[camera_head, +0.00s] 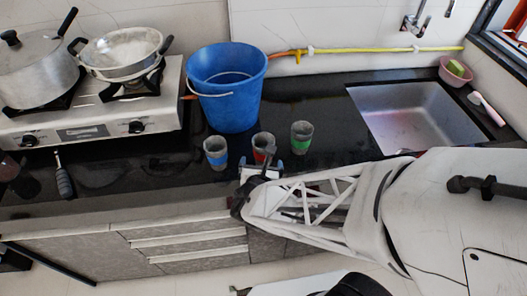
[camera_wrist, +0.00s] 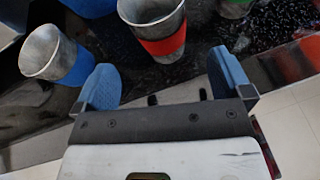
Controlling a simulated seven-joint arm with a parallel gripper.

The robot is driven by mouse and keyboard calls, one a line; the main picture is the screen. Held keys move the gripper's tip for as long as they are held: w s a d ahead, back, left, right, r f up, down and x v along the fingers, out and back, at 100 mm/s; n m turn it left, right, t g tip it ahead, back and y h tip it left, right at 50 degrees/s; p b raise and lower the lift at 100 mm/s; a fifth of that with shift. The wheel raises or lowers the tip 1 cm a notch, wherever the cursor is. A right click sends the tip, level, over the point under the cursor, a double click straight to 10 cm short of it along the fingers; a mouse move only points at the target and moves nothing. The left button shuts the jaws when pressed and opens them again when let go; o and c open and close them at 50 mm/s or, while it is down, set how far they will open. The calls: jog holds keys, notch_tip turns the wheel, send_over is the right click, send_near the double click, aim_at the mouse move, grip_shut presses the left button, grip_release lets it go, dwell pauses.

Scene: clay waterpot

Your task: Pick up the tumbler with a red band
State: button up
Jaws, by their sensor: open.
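Three grey tumblers stand upright in a row on the black counter. The tumbler with a red band (camera_head: 262,146) is the middle one, partly hidden by my gripper in the head view. In the wrist view the red-banded tumbler (camera_wrist: 160,32) is ahead of my fingers, roughly between them and apart from them. The blue-banded tumbler (camera_head: 215,153) is to its left and also shows in the wrist view (camera_wrist: 56,56), close to my left finger. The green-banded tumbler (camera_head: 301,137) is to its right. My gripper (camera_head: 262,168) has blue fingers (camera_wrist: 168,84), spread wide and empty.
A blue bucket (camera_head: 228,92) stands behind the tumblers. A stove (camera_head: 95,110) with a pot (camera_head: 38,72) and a pan (camera_head: 122,50) is at the left. A steel sink (camera_head: 420,115) is at the right. The counter's front edge is near my gripper.

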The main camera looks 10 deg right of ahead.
aim_at(262, 157)
dwell(0.3)
jog(key=shift+x, duration=1.3)
jog(key=shift+x, duration=2.6)
jog(key=shift+c, duration=0.3)
jog(key=c, duration=1)
